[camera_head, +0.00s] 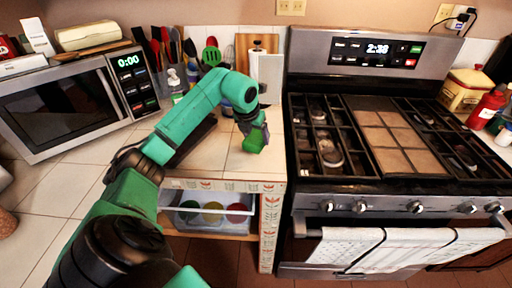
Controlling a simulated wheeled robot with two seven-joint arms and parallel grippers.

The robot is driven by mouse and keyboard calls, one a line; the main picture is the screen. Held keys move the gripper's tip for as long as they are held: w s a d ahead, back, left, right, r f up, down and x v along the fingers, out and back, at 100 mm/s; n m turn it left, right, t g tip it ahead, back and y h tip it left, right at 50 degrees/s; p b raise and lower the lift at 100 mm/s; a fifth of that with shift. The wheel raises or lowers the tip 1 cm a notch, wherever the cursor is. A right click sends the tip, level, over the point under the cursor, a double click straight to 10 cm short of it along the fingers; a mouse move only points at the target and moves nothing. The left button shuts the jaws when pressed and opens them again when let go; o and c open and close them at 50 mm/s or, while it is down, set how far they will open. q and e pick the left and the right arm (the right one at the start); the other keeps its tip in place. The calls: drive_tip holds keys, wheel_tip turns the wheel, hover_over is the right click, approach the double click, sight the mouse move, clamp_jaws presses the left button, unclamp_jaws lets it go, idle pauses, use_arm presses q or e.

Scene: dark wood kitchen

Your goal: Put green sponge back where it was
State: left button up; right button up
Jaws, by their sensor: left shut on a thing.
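My left gripper (253,130) reaches in from the left over the tiled counter (209,155), close to the stove's left side. It is shut on the green sponge (254,141), a bright green block just below the fingers. The sponge is at or just above the counter tiles; I cannot tell whether it touches them. My right gripper is not in view.
The stove (385,140) with black grates stands to the right. A microwave (72,100) fills the left. Utensils, a soap bottle (175,84) and a paper towel roll (257,60) stand at the back.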

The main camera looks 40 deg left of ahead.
use_arm(q)
wheel_tip(320, 180, down, 5)
drive_tip(key=shift+s+r+p, duration=0.1)
drive_tip(key=shift+r+p, duration=0.1)
drive_tip(key=shift+p, duration=0.1)
drive_tip(key=o, duration=1.1)
drive_tip(key=b+v, duration=0.1)
drive_tip(key=v, duration=1.1)
drive_tip(key=shift+b, duration=0.4)
